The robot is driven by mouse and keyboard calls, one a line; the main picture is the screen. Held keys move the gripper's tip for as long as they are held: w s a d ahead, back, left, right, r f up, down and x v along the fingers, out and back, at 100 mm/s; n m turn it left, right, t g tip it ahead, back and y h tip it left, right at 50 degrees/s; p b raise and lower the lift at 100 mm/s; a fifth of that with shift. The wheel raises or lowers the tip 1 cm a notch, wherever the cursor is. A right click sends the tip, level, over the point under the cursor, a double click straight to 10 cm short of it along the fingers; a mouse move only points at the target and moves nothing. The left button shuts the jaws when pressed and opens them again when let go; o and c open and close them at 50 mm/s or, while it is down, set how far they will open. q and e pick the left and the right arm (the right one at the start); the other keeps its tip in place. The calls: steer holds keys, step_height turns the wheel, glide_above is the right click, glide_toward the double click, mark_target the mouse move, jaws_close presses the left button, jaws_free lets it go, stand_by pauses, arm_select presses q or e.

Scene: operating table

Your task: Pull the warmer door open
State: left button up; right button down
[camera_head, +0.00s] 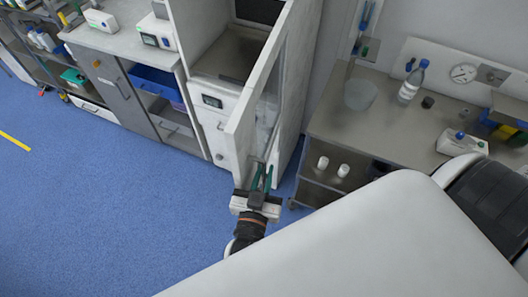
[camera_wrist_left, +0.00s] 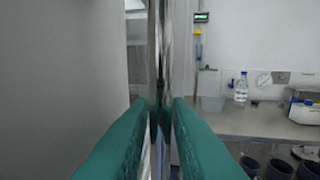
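The warmer is a tall white cabinet, and its door (camera_head: 245,122), a pale frame with a glass pane, stands swung out from the body (camera_head: 218,88). My left gripper (camera_head: 262,176) is at the lower free part of the door, its green fingers pointing up. In the left wrist view, the two green fingers (camera_wrist_left: 161,104) lie on either side of a vertical shiny metal handle bar (camera_wrist_left: 165,60) and appear closed around it. The pale door panel fills the left of that view. Contact at the fingertips is partly hidden. My right gripper is not in view.
A grey counter (camera_head: 400,125) to the right holds a bottle (camera_head: 412,82), a clear container (camera_head: 360,94) and a small white device (camera_head: 462,143). White jars (camera_head: 323,162) stand on its lower shelf. Cabinets (camera_head: 125,50) line the left back. Blue floor (camera_head: 110,190) is clear at left.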

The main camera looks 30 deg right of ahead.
arm_select(q)
steer(key=shift+f, duration=0.1)
steer(key=shift+s+a, duration=0.15)
steer(key=b+v, duration=0.3)
steer(key=v, duration=0.8)
steer(key=shift+s+a, duration=0.2)
